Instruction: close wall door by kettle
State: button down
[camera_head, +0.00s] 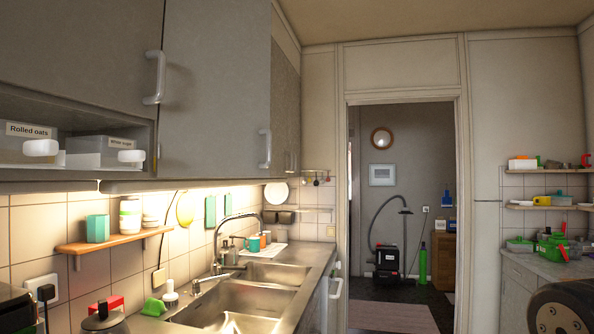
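The grey wall door (215,85) fills the upper middle left, above the counter. Its pale upright handle (265,148) is near its lower right corner. Its right edge stands out in front of the cabinet beyond and hides part of it, so it looks swung partly open; how far, I cannot tell. Another grey wall door (75,45), with handle (155,77), is to its left and looks shut. What appears to be a dark kettle (104,320) is at the bottom left, partly cut off. My gripper is not in view.
Labelled bins (95,150) sit under the left door. A small shelf (115,240) with jars is on the tiled wall. The sink counter (250,290) runs below. An open doorway (405,200) shows a vacuum cleaner (388,262). Another counter (545,262) is at right.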

aim_at(213, 113)
jog(key=z, duration=0.1)
jog(key=i, duration=0.95)
jog(key=u, duration=0.7)
